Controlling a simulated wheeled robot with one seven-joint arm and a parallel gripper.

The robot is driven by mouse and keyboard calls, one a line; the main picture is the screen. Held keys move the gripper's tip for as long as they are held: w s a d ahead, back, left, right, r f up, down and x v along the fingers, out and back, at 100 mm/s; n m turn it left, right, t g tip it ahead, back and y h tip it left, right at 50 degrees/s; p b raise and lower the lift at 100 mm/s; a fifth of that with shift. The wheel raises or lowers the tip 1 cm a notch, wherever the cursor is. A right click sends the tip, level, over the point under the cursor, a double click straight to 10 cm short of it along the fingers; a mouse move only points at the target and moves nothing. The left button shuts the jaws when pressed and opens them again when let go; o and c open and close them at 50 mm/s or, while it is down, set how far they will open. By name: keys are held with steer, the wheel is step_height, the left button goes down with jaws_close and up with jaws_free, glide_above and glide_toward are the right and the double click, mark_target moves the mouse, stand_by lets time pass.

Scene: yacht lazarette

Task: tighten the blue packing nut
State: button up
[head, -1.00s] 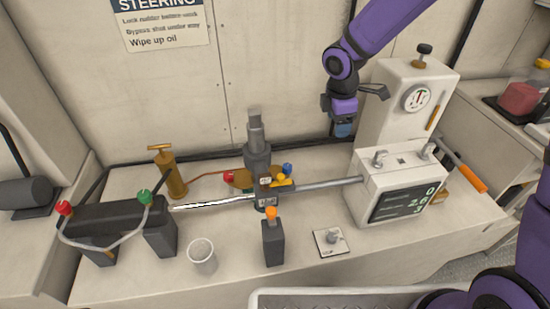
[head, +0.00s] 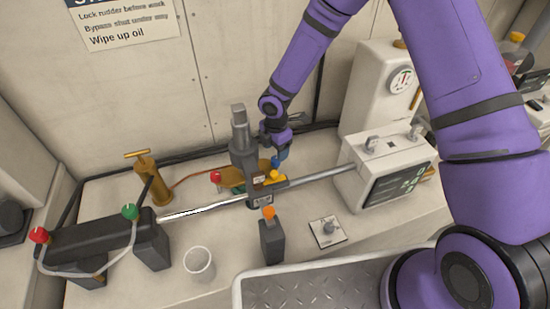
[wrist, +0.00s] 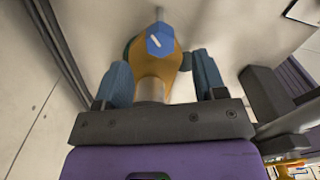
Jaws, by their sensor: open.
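The blue packing nut (wrist: 160,40) is a hexagonal cap with a pale mark on top, on a brass-coloured body (wrist: 157,72). In the wrist view it sits ahead of my gripper (wrist: 160,78), centred between the two blue fingers. The fingers are apart and empty, and I see no contact with the nut. In the head view my gripper (head: 282,158) hangs just behind the rod, right beside the brass body. The blue nut (head: 275,161) is small there and partly merges with the blue fingertips.
A red nut (head: 215,177) and a yellow part (head: 273,177) are close by. A grey upright post (head: 240,135) stands left of my gripper. A steel rod (head: 320,178) runs to the white display box (head: 365,160). A black bottle (head: 272,242) and cup (head: 199,263) stand in front.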

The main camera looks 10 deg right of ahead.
steer(key=shift+f, duration=2.45)
steer(key=c, duration=0.9)
steer(key=shift+m, duration=0.3)
steer(key=m, duration=0.4)
steer(key=shift+m, duration=0.3)
steer(key=m, duration=0.5)
steer(key=shift+m, duration=0.3)
